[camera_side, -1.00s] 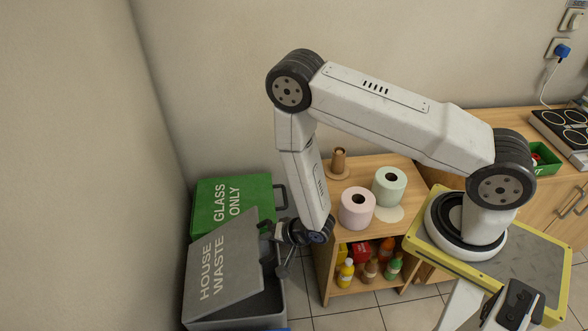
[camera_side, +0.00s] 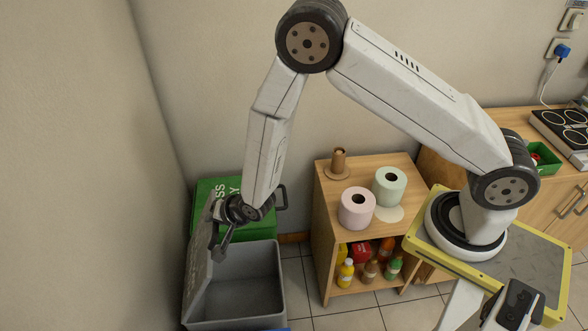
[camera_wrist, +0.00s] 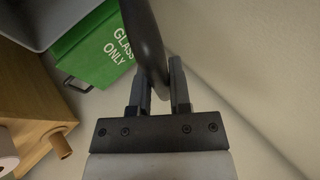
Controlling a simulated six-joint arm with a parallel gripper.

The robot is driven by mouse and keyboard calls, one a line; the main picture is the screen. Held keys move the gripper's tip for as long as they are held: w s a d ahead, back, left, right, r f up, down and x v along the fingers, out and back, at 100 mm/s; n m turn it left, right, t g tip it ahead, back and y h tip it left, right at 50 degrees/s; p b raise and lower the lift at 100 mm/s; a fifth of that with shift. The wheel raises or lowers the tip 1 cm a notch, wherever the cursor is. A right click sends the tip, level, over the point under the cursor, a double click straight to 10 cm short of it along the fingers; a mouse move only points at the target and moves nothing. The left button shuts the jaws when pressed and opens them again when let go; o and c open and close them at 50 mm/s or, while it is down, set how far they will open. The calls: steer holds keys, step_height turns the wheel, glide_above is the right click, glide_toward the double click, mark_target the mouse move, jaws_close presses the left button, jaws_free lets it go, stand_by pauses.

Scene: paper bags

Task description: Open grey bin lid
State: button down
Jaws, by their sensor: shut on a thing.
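The grey bin (camera_side: 240,295) stands on the floor at the lower left of the side view. Its lid (camera_side: 198,265) is tilted up steeply on the left, and the empty-looking grey inside shows. My gripper (camera_side: 220,214) is at the lid's raised upper edge. In the wrist view, a dark curved handle (camera_wrist: 146,35) passes between the two fingers of my gripper (camera_wrist: 160,88), which is shut on it. The lid's lettering is turned out of sight in the side view.
A green "GLASS ONLY" bin (camera_side: 265,222) stands just behind the grey bin. A wooden shelf unit (camera_side: 322,235) with a pink roll (camera_side: 357,215), a green roll (camera_side: 397,190) and several bottles is to the right. The wall is close on the left.

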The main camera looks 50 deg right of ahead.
steer(key=shift+w+a+r, duration=0.3)
steer(key=shift+w+a, duration=0.2)
steer(key=shift+w, duration=0.05)
steer(key=shift+w+a+r, duration=0.3)
steer(key=shift+w+a, duration=0.2)
steer(key=c, duration=0.6)
jaws_free()
steer(key=shift+s, duration=0.15)
steer(key=shift+v, duration=3.85)
steer(key=shift+d, duration=0.1)
